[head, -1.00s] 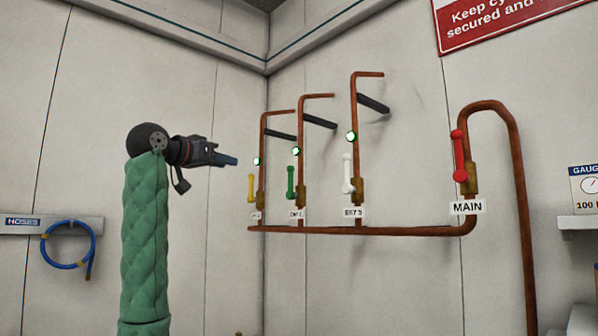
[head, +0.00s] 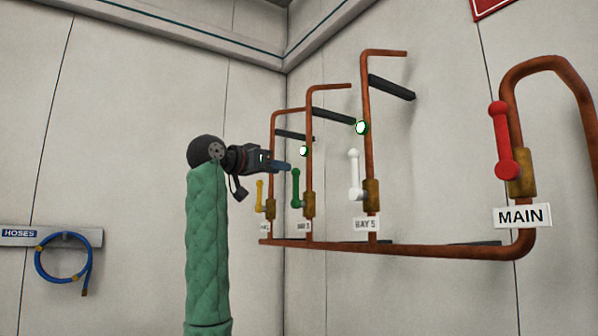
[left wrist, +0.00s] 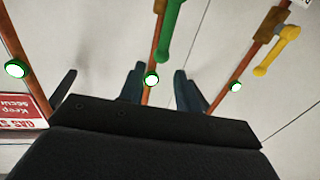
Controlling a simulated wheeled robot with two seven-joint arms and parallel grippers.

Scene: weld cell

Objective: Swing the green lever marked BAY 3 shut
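The green lever (head: 296,188) stands upright on its brass valve on the middle of three thin copper pipes. The tag below it (head: 303,225) is small and hard to read. My left gripper (head: 284,166) is just above and left of the lever's top knob, fingers pointing right toward the pipes. In the left wrist view, which looks upside down, the two dark fingers (left wrist: 160,86) are apart with nothing held between them. The green lever (left wrist: 172,28) shows there beyond the fingertips; I see no clear contact. My right gripper is out of view.
A yellow lever (head: 260,196) is close on the left, a white lever (head: 354,175) on the right. A red lever (head: 502,140) is above the MAIN sign (head: 522,216). Dark brackets hold the pipes. A blue hose (head: 62,258) hangs far left.

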